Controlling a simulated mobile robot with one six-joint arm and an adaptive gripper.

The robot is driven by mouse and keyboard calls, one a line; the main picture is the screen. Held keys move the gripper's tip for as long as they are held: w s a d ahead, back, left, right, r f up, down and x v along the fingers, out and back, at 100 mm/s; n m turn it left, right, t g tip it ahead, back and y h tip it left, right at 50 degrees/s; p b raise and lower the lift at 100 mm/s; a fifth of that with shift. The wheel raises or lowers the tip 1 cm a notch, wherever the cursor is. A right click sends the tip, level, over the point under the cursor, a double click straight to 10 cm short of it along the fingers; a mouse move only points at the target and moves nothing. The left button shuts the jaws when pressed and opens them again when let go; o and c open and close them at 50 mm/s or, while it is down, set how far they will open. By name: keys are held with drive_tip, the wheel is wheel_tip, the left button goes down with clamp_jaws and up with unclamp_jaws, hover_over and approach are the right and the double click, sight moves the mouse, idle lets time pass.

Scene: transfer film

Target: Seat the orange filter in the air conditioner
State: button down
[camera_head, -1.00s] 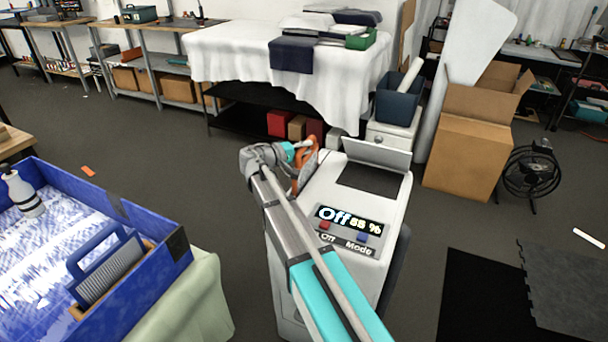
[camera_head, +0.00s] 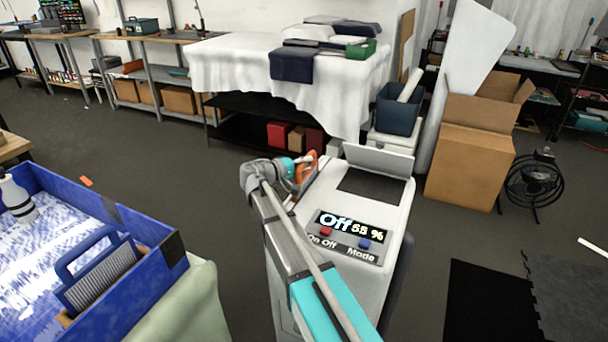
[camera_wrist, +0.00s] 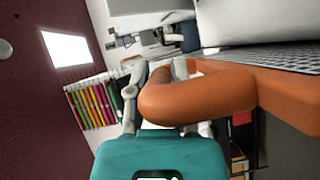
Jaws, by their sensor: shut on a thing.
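The orange filter (camera_head: 310,162) is in my gripper (camera_head: 296,172), at the left side of the white air conditioner (camera_head: 397,222). The wrist view shows its thick orange handle (camera_wrist: 195,98) between my gripper's fingers (camera_wrist: 160,88) and its grey mesh (camera_wrist: 275,58) at the right. The air conditioner's top flap (camera_head: 378,160) stands up behind a dark grille (camera_head: 370,186). Its front panel (camera_head: 348,228) reads Off and a percentage, with a red and a blue button. My arm hides the unit's left side, so I cannot tell whether the filter touches it or enters a slot.
A blue crate (camera_head: 172,248) at the left holds a blue-handled filter (camera_head: 100,270) and a white bottle (camera_head: 16,200). A cloth-covered table (camera_head: 235,68) stands behind. A cardboard box (camera_head: 465,168) and black fan (camera_head: 532,182) stand right. Floor between crate and unit is open.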

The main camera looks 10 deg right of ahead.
sight(306, 174)
drive_tip(key=shift+f+b, duration=1.65)
drive_tip(key=shift+f, duration=0.15)
drive_tip(key=shift+f, duration=0.15)
drive_tip(key=c, duration=0.5)
unclamp_jaws()
drive_tip(key=shift+r, duration=0.2)
drive_tip(key=p+v, duration=0.1)
drive_tip(key=v, duration=1.1)
